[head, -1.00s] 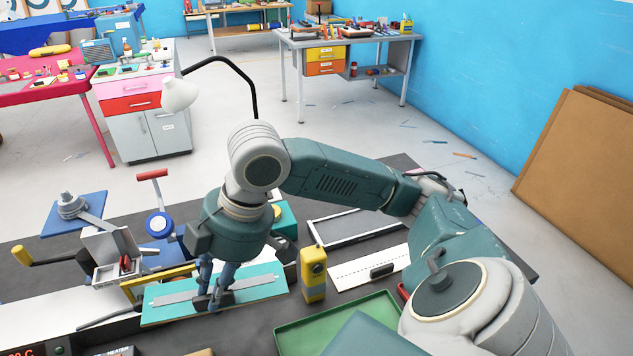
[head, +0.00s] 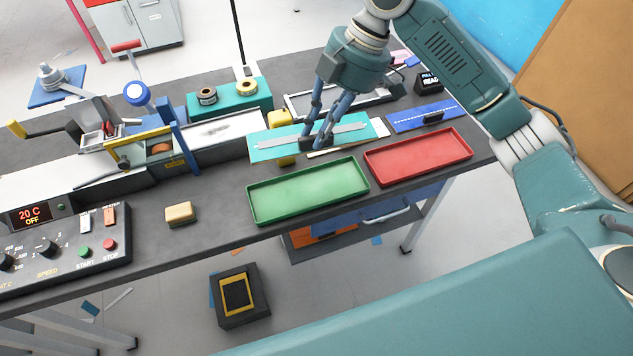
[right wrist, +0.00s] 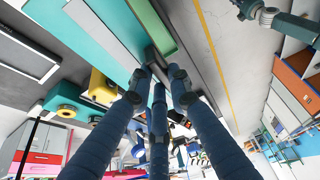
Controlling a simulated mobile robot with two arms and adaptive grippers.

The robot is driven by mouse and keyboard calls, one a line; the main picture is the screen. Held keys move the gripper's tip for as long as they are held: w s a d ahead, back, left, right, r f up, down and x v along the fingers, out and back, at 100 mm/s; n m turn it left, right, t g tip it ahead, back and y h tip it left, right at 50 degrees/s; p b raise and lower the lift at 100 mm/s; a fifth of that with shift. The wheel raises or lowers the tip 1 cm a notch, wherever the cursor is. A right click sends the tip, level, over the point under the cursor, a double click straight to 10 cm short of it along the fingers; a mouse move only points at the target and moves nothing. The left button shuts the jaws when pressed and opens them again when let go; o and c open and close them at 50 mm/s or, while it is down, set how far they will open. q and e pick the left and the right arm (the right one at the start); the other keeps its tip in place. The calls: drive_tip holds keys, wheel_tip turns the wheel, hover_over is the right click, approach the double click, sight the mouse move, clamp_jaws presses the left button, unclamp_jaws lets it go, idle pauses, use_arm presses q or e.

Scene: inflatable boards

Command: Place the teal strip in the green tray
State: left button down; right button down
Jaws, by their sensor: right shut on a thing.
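The teal strip (head: 270,150), a flat teal piece with a grey band along it, is in my right gripper (head: 316,142). The gripper is shut on it near its middle. The strip is just behind the green tray (head: 255,213) in the head view and appears above the bench, though its exact height is hard to tell. The green tray is empty. In the right wrist view the fingers meet at a dark grip piece (right wrist: 154,60) on the strip (right wrist: 82,35).
An empty red tray (head: 418,182) is right of the green one. A blue strip (head: 405,121) lies behind it. A yellow object (head: 281,118) is partly hidden behind the teal strip. A tan block (head: 180,221) and control panel (head: 62,249) are at left.

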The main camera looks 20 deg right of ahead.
drive_tip(key=shift+w+a+f+n+g, duration=0.3)
drive_tip(key=shift+w+a+f+n, duration=0.25)
drive_tip(key=shift+f, duration=0.1)
wheel_tip(320, 180, down, 19)
drive_tip(key=p, duration=0.3)
drive_tip(key=shift+s+d+r, duration=0.1)
drive_tip(key=shift+r, duration=0.05)
drive_tip(key=c, duration=1.6)
unclamp_jaws()
drive_tip(key=shift+c, duration=0.2)
